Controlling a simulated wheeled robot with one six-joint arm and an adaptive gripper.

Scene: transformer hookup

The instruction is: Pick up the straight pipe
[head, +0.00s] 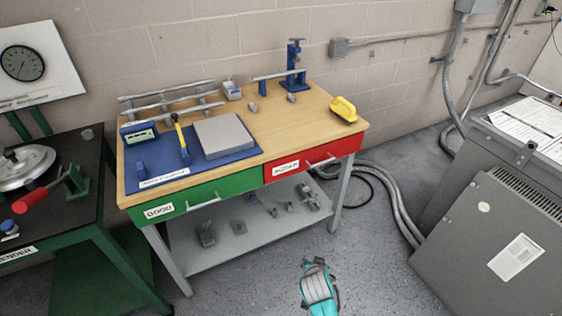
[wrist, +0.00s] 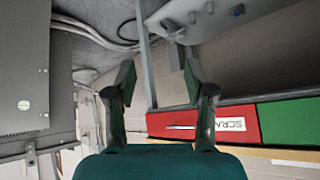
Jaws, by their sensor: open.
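Straight grey pipes (head: 165,90) lie on a rack at the back left of the wooden workbench (head: 305,120) in the head view. Another short grey length (head: 278,76) lies across a blue stand at the back middle; I cannot tell which one is the task's pipe. My gripper (head: 317,268) is low in front of the bench, apart from all the pipes. In the wrist view my gripper (wrist: 158,78) has its two fingers spread with nothing between them. No pipe on the benchtop shows in the wrist view.
A blue mat (head: 137,179) holds a grey block (head: 223,136) and a yellow-handled tool (head: 181,137). A yellow object (head: 343,109) sits at the bench's right. Green (head: 205,196) and red (head: 315,160) drawers face me. A grey cabinet (head: 480,240) stands right; a dark table (head: 70,215) stands left.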

